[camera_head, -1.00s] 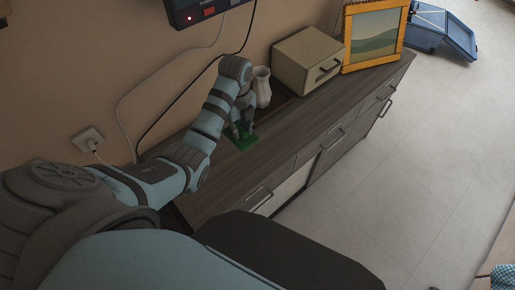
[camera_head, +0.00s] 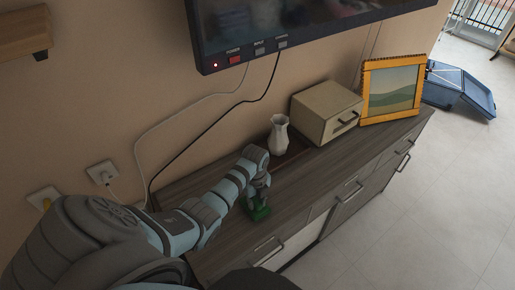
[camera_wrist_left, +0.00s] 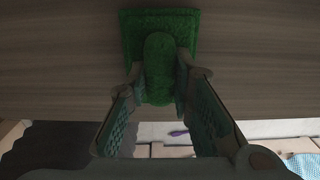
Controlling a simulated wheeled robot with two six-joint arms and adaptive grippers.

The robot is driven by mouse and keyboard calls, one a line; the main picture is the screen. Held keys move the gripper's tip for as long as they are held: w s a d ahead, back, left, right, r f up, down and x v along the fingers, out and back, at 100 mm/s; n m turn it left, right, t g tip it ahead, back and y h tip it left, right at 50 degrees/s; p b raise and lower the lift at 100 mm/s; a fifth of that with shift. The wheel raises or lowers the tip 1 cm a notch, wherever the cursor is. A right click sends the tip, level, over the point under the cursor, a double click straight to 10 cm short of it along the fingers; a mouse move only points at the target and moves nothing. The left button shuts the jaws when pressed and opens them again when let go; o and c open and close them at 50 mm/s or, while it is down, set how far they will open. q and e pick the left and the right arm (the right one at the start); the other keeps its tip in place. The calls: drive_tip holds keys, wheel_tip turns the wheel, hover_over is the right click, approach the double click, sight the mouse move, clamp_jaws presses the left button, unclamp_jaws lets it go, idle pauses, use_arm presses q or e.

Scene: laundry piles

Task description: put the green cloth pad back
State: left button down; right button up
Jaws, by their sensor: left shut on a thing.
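The green cloth pad (camera_head: 262,214) is at the front part of the wooden dresser top. In the left wrist view it is a flat green rectangle (camera_wrist_left: 188,20) with a rounded green grip (camera_wrist_left: 158,58) standing out from it. My left gripper (camera_head: 258,201) is above the pad. In the left wrist view its two fingers (camera_wrist_left: 160,80) are shut on the green grip from both sides. The pad is over the wood grain. I cannot tell whether it touches the top or is slightly raised. My right gripper is not in view.
On the dresser (camera_head: 314,178), a white vase (camera_head: 279,135), a beige box (camera_head: 326,112) and a yellow-framed picture (camera_head: 391,90) stand farther back. A screen (camera_head: 290,30) hangs above, with cables down the wall. Bare top lies right of the pad.

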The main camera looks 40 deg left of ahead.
sight(256, 200)
use_arm(q)
drive_tip(key=shift+f, duration=0.55)
drive_tip(key=shift+s+d+r, duration=0.1)
drive_tip(key=shift+d+r, duration=0.05)
drive_tip(key=shift+r, duration=0.1)
drive_tip(key=shift+f, duration=0.15)
drive_tip(key=c, duration=1.4)
unclamp_jaws()
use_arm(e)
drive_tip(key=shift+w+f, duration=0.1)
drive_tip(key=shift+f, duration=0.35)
use_arm(q)
drive_tip(key=shift+p, duration=0.3)
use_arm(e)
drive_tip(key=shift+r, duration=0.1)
use_arm(q)
drive_tip(key=shift+w+r, duration=0.2)
drive_tip(key=shift+r, duration=0.25)
wheel_tip(256, 200, up, 11)
drive_tip(key=shift+r+p, duration=0.2)
drive_tip(key=shift+p, duration=0.9)
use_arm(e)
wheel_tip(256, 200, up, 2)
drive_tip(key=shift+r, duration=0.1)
